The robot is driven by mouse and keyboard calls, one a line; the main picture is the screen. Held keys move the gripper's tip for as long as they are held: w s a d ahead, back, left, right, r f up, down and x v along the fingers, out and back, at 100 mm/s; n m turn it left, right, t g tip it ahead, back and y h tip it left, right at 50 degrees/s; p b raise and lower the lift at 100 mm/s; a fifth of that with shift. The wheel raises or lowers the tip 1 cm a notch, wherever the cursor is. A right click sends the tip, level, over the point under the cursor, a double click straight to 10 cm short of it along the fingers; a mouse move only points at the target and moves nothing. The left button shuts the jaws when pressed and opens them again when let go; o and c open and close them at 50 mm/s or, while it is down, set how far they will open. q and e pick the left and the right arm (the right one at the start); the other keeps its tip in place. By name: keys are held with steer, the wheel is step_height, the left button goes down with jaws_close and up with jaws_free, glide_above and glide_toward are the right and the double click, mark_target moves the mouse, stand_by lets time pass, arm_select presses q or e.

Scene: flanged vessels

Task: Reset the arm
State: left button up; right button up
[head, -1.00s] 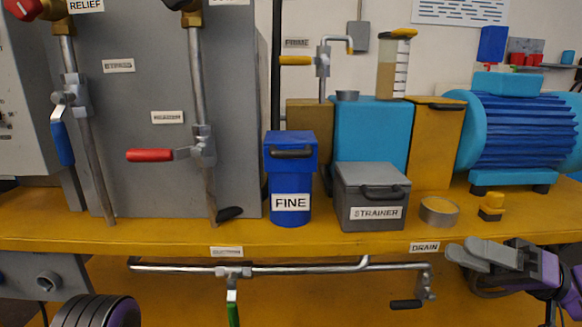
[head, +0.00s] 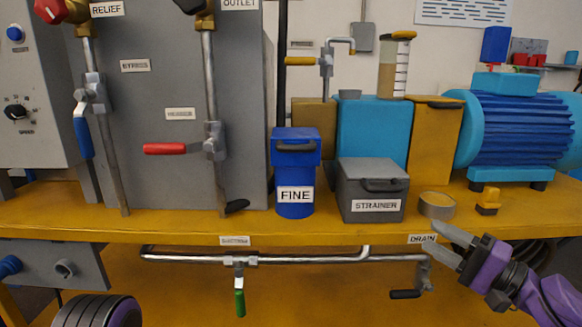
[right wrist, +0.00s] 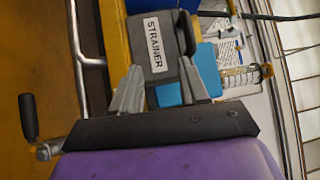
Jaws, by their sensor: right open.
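My right gripper (head: 447,248) is open and empty at the lower right of the head view, in front of the yellow bench edge by the DRAIN label (head: 422,239). In the right wrist view its two fingers (right wrist: 160,92) stand apart, with the grey STRAINER box (right wrist: 153,45) seen beyond them. Nothing is between the fingers. The purple right arm (head: 550,298) comes in from the lower right. At the lower left of the head view a dark ribbed, purple-edged part of mine shows. My left gripper cannot be made out.
The yellow bench (head: 340,228) carries the blue FINE canister (head: 295,170), the grey STRAINER box (head: 372,180), a round tin (head: 437,205) and a small yellow fitting (head: 488,200). The drain pipe (head: 310,258) with its black-handled valve (head: 405,294) runs below the edge. A blue motor (head: 520,130) stands behind.

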steer(key=a+f+m+g+h, duration=0.2)
steer(key=a+f+h, duration=0.15)
steer(key=f, duration=0.65)
steer(key=a+f+m+g+h, duration=0.1)
steer(key=a+f+m+h, duration=0.25)
steer(key=f, duration=0.55)
steer(key=s+f+g+h, duration=0.2)
steer(key=s+f, duration=0.1)
steer(key=f, duration=0.4)
steer(key=s+f+g+h, duration=0.1)
steer(key=s+f+h, duration=0.1)
steer(key=s+f, duration=0.3)
steer(key=s+d+f+n+g+h, duration=0.35)
steer(key=s+f, duration=0.45)
steer(key=s, duration=0.4)
steer(key=s+d+f+n+g+h, duration=0.2)
steer(key=s+d+f+n, duration=0.2)
steer(key=s+f, duration=0.65)
arm_select(q)
step_height(320, 180, up, 33)
steer(key=p, duration=3.3)
steer(key=shift+w, duration=0.15)
arm_select(e)
step_height(320, 180, up, 36)
steer(key=s, duration=0.1)
steer(key=shift+s+d, duration=0.2)
steer(key=shift+d, duration=0.1)
arm_select(q)
steer(key=shift+a, duration=0.1)
